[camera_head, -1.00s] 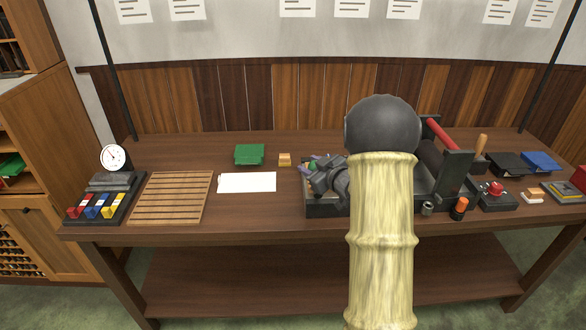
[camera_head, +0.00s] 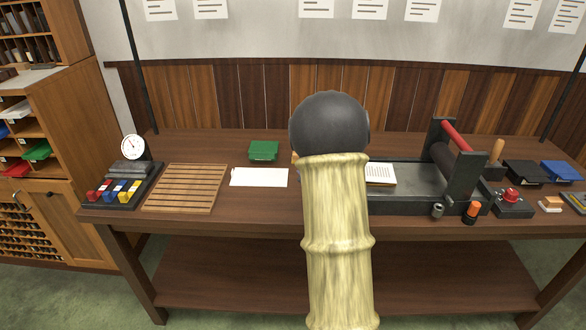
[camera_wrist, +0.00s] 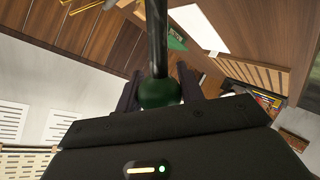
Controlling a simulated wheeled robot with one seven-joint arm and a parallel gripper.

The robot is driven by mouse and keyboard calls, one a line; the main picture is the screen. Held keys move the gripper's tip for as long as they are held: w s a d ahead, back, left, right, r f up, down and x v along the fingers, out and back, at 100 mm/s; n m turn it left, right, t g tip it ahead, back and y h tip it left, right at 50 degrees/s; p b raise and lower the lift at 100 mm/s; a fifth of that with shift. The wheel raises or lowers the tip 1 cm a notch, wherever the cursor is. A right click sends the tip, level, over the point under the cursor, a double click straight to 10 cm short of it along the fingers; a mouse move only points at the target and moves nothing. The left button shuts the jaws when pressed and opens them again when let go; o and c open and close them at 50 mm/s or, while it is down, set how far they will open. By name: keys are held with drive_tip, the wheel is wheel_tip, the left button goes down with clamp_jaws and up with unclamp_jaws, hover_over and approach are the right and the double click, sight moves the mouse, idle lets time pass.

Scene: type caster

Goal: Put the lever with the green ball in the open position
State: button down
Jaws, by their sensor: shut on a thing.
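In the wrist view the green ball (camera_wrist: 158,93) sits at the end of a dark rod (camera_wrist: 157,38), the lever. My gripper (camera_wrist: 159,84) is shut on the ball, with a dark finger on either side of it. In the head view my arm covers the gripper, the ball and the lever, so the lever's position cannot be read there. The press bed (camera_head: 416,180) shows to the right of my arm, with a printed block (camera_head: 380,173) on it.
The press's roller frame with a red bar (camera_head: 453,138) stands at the bed's right end. White paper (camera_head: 259,177), a green box (camera_head: 263,150) and a slatted rack (camera_head: 184,188) lie left of my arm. An orange-capped bottle (camera_head: 472,212) stands near the front edge.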

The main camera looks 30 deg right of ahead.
drive_tip(key=shift+w+a+r, duration=0.1)
drive_tip(key=shift+w+a, duration=0.05)
drive_tip(key=shift+w, duration=0.05)
idle(0.4)
drive_tip(key=c, duration=0.9)
unclamp_jaws()
drive_tip(key=shift+w, duration=0.1)
drive_tip(key=shift+s, duration=0.2)
drive_tip(key=v, duration=1.7)
drive_tip(key=shift+a, duration=0.15)
